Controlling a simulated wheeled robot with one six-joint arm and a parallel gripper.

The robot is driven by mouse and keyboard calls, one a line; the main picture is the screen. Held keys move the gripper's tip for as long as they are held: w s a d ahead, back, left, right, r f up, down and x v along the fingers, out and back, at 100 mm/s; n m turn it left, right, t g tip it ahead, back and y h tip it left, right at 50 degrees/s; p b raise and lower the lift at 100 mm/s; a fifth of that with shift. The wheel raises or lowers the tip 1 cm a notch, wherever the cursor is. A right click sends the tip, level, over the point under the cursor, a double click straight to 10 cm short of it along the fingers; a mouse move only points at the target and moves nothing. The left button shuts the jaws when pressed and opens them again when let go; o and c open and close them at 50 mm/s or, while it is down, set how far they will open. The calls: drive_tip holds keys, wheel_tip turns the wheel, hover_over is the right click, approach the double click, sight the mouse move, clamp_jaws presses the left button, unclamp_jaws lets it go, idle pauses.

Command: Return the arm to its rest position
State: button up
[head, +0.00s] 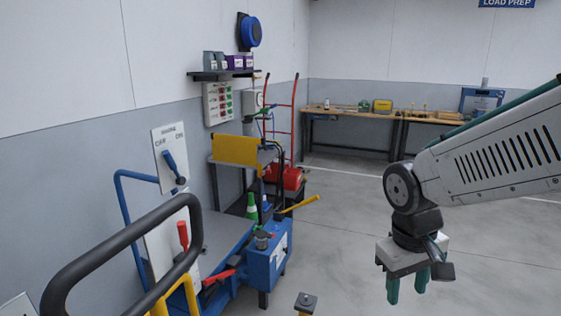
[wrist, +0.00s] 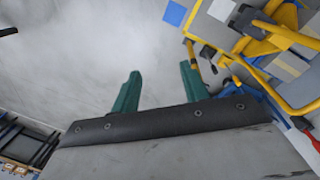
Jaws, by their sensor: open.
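My gripper (head: 407,286) hangs from my arm at the right of the head view, with its two green fingers pointing down over bare floor. The fingers are apart with nothing between them. In the wrist view my gripper (wrist: 160,88) shows its two green fingers spread, with grey floor beyond them. My arm comes in from the right edge of the head view and bends down at the wrist. It touches nothing that I can see.
A blue cart (head: 268,262) with a yellow handle and a wall panel with a blue lever (head: 172,160) stand at left. A black rail (head: 120,245) is near in front. A workbench (head: 350,115) is at the back. The floor (head: 340,240) between is clear.

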drive_tip(key=s+d+r+m, duration=0.1)
drive_tip(key=s+d+r, duration=0.1)
drive_tip(key=s, duration=0.4)
drive_tip(key=s+d+r+m+t+y, duration=0.1)
drive_tip(key=s+r, duration=0.4)
drive_tip(key=s, duration=0.2)
drive_tip(key=shift+s+d+m, duration=0.3)
drive_tip(key=shift+d+m, duration=0.1)
idle(1.0)
